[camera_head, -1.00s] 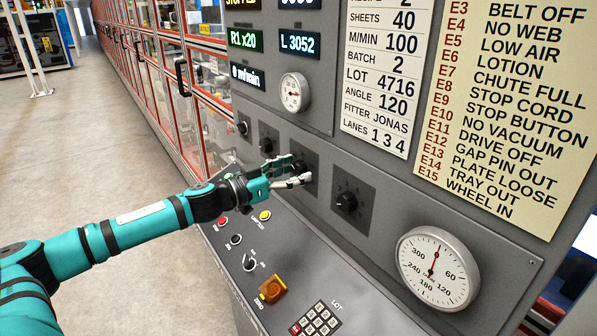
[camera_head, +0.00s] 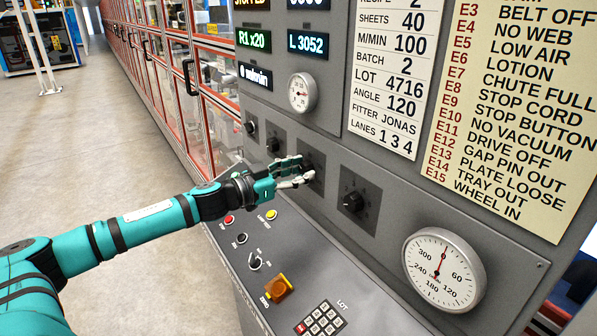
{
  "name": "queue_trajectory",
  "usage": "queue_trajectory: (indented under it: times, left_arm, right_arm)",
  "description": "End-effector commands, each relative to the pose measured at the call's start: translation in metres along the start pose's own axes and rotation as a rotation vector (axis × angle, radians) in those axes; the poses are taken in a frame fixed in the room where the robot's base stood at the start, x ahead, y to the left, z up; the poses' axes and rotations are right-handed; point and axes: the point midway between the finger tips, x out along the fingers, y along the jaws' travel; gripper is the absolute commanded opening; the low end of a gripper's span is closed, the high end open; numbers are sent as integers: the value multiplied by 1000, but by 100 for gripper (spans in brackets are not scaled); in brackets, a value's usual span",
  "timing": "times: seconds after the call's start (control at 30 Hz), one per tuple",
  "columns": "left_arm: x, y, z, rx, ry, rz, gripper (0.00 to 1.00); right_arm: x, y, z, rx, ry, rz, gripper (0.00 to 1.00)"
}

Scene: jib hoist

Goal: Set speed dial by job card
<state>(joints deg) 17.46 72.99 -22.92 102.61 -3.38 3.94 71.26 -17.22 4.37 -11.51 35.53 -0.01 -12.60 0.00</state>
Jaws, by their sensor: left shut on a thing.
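My left gripper (camera_head: 304,179) reaches from the left to the grey panel and is shut on a dark knob. That knob is mostly hidden by the fingers; its dark square plate (camera_head: 314,160) shows around them. Another black dial knob (camera_head: 352,202) on a square plate sits to its right, apart from the gripper. Two smaller knobs, one (camera_head: 273,145) nearer and one (camera_head: 250,128) farther, are up and left. The white job card (camera_head: 393,75) reads SHEETS 40, M/MIN 100, BATCH 2, LOT 4716, ANGLE 120. My right gripper is out of view.
A big round gauge (camera_head: 444,270) is at lower right, and a small gauge (camera_head: 302,92) above the gripper. A yellow E-code list (camera_head: 510,110) is at right. The sloping desk below holds buttons, an orange switch (camera_head: 278,288) and a keypad (camera_head: 321,319).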

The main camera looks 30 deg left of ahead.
Motion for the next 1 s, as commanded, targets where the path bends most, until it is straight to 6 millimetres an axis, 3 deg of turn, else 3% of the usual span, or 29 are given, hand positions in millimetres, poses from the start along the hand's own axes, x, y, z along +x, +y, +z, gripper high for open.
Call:
queue_trajectory:
  times: [1.0]
  left_arm:
    - [0,-1,0,923,0,-2,5]
  right_arm:
    - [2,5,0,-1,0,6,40]
